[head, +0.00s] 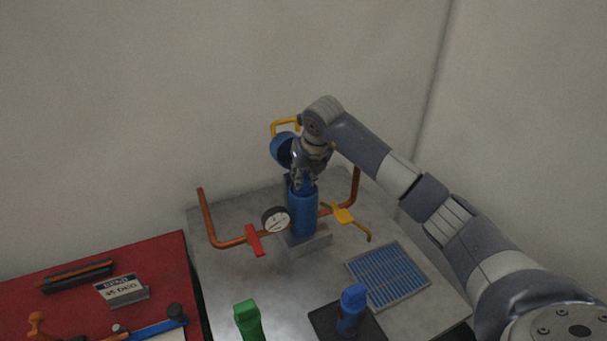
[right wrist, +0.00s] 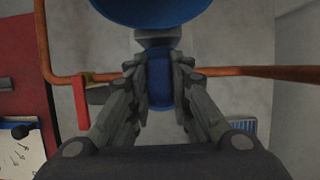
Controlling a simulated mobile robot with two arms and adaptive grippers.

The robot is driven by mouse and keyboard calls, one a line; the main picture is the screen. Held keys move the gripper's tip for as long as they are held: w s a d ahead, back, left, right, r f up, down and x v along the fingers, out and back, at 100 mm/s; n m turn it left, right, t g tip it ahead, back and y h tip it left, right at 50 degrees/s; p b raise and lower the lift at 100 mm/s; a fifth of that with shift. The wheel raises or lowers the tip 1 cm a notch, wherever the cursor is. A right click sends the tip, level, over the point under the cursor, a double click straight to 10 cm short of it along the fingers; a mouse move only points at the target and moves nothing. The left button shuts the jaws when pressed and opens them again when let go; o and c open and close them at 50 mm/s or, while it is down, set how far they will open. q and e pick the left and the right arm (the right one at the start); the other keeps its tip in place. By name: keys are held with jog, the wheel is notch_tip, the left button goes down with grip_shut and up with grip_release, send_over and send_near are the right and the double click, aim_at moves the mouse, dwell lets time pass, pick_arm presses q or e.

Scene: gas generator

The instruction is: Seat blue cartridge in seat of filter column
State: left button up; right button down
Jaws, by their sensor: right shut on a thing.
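The filter column (head: 303,215) is a blue upright cylinder on a grey block on the metal table. Its round blue lid (head: 283,150) with a yellow handle stands open behind my gripper. My right gripper (head: 301,183) points down at the column's open top. In the right wrist view its fingers (right wrist: 159,85) are shut on a blue cylinder, the blue cartridge (right wrist: 158,72). The cartridge is at the column's mouth and mostly hidden by the fingers; I cannot tell how deep it sits. My left gripper is not in view.
Copper pipes (head: 233,242) with a red handle (head: 255,240), a yellow handle (head: 343,214) and a gauge (head: 276,220) flank the column. A blue-topped piece (head: 351,308) on a dark pad, a green piece (head: 248,320) and a blue grille (head: 388,274) are in front. A red table (head: 150,258) is left.

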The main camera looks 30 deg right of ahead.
jog(key=shift+f, duration=0.15)
jog(key=c, duration=1.4)
grip_release()
jog(key=shift+c, duration=0.2)
jog(key=b+v, duration=0.3)
jog(key=v, duration=0.9)
jog(key=shift+r, duration=0.25)
jog(key=shift+f, duration=0.1)
